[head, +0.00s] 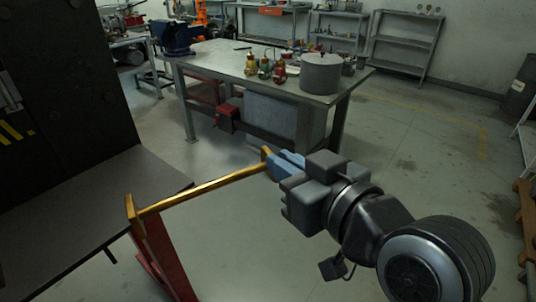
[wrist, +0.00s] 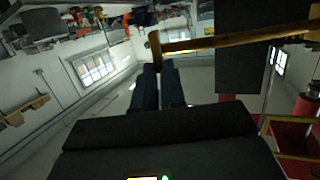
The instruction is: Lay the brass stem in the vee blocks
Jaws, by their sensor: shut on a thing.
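The brass stem (head: 205,188) is a long golden rod. It runs from my gripper (head: 283,163) down and left, over the floor, toward the corner of a grey bench. A short brass crosspiece (head: 267,155) at its right end sits at my blue fingertips, which are shut on it. A similar brass-coloured piece (head: 132,215) shows at its left end; I cannot tell whether it belongs to the stem. In the wrist view the stem (wrist: 235,38) runs right from the fingertips (wrist: 158,66). I cannot make out the vee blocks in either view.
The grey bench top (head: 85,195) is at the left, beside a tall dark panel (head: 65,90). A red support (head: 165,258) stands below the stem's left end. A workbench (head: 225,62) with a vise, small bottles and a grey pot (head: 321,73) stands behind. Open floor lies right.

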